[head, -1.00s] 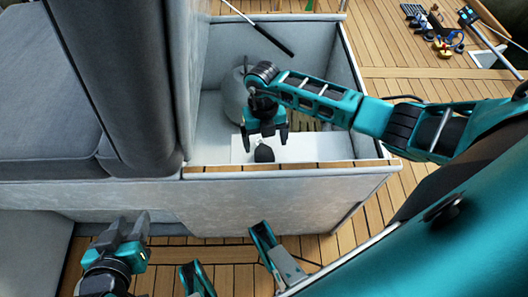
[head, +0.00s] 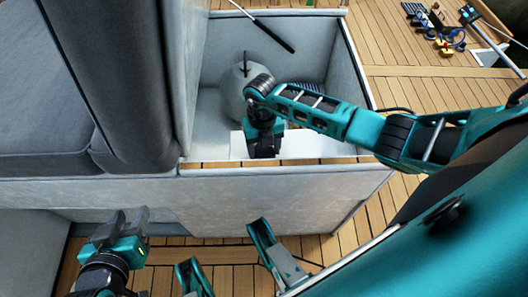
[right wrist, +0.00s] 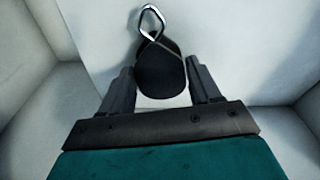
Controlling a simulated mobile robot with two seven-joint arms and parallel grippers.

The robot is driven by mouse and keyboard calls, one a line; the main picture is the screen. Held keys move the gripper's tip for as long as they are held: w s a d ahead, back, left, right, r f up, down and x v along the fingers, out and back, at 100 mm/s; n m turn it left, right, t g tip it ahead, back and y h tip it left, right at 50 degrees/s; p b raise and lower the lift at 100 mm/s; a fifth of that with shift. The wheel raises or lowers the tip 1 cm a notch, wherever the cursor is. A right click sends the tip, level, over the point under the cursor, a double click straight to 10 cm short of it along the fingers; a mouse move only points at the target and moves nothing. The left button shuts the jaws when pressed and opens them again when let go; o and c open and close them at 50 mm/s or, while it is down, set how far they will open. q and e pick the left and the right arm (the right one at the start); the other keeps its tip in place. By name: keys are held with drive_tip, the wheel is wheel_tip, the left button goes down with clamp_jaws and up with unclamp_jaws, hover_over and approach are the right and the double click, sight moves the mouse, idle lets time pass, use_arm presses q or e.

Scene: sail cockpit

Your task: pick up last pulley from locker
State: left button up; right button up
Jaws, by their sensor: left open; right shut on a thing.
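The pulley (right wrist: 160,70) is black and rounded with a shiny metal shackle at one end. It shows in the right wrist view between my right gripper's fingers (right wrist: 160,90), against a white surface. My right gripper (head: 263,152) is down inside the open grey locker (head: 352,68), near its front wall, and is shut on the pulley. In the head view the gripper hides the pulley. My left gripper (head: 120,226) is open and empty, outside the locker at the lower left.
A grey round object (head: 234,92) stands in the locker behind my right arm. A black-handled rod (head: 275,38) leans over the back wall. A wooden rim (head: 220,164) tops the front wall. A dark cushioned seat (head: 50,100) lies left. Several small items (head: 440,38) lie on the far deck.

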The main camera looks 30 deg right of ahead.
drive_tip(key=c, duration=0.6)
drive_tip(key=shift+r, duration=0.1)
